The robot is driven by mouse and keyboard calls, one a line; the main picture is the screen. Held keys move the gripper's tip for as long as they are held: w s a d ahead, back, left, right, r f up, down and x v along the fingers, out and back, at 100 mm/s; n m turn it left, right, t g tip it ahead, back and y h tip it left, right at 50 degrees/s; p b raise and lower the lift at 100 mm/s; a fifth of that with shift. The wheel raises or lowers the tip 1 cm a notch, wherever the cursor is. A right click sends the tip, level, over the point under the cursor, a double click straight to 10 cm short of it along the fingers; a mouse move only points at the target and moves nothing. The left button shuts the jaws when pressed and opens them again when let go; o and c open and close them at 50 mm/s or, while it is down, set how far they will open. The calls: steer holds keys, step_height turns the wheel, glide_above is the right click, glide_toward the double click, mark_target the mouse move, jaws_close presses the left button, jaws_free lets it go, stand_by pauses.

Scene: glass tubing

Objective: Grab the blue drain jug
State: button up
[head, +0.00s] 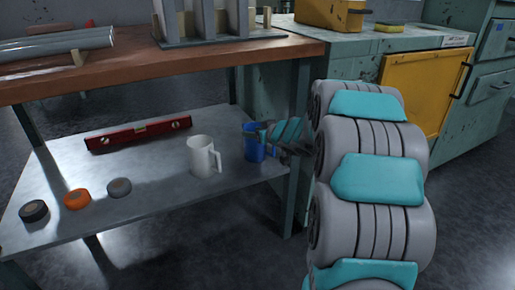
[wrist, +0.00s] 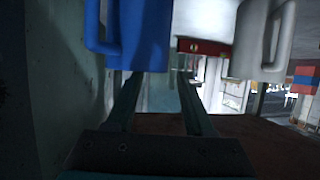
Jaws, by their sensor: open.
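The blue drain jug (head: 252,146) stands upright on the lower metal shelf, near its right end, in the head view. My gripper (head: 266,134) reaches in from the right at the jug's upper right side and hides part of it. In the wrist view the jug (wrist: 142,35) fills the top middle, with its handle at the left. My gripper's two open fingers (wrist: 157,76) extend toward it, with their tips close to its edge. The fingers hold nothing. I cannot tell whether they touch the jug.
A white jug (head: 200,157) stands left of the blue one. A red level (head: 138,134) and several tape rolls (head: 77,199) lie on the shelf (head: 150,190). A table leg (head: 291,195) stands close by the gripper. The wooden worktop (head: 150,68) is overhead.

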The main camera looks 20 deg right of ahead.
steer(key=x, duration=0.4)
steer(key=shift+f+b, duration=0.25)
steer(key=shift+b, duration=0.15)
